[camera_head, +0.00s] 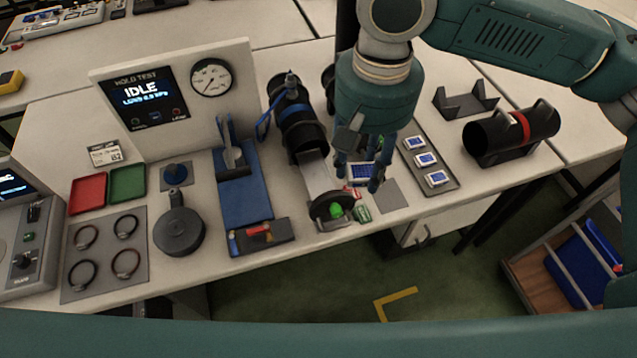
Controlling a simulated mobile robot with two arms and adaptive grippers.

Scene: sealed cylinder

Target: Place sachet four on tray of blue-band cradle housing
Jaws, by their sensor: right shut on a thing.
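My right gripper (358,180) points down, shut on a small blue-and-white sachet (361,174). The fingers partly hide the sachet, and its number cannot be read. It is just right of the pale tray (319,176) that extends toward me from the blue-band housing (300,127), a black cylinder lying in a cradle. I cannot tell whether the sachet is over the tray's edge or touching anything. A dark round end piece with a green centre (335,209) stands at the tray's near end. My left gripper is not in view.
Several similar sachets lie on a dark strip (447,187) to the right. A red-band cylinder (487,136) rests in a cradle beyond it. Small red and green items (362,213) sit beside the end piece. A blue fixture (243,190) stands left.

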